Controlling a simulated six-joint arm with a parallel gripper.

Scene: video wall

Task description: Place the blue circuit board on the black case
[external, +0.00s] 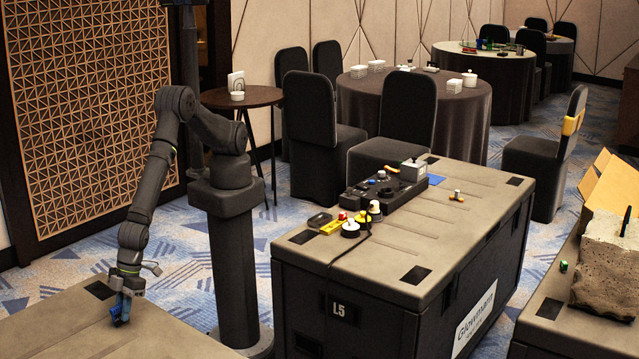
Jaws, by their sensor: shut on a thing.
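My gripper (125,293) is at the lower left, pointing down just above a grey-topped case surface. It is shut on a small blue piece, the blue circuit board (117,311), which is small and partly hidden by the fingers. I cannot tell whether the board touches the surface under it. A large black case (345,318) with a grey-brown top and an "L5" label stands to the right of my arm, apart from the gripper.
A stone block (606,265) stands at right.

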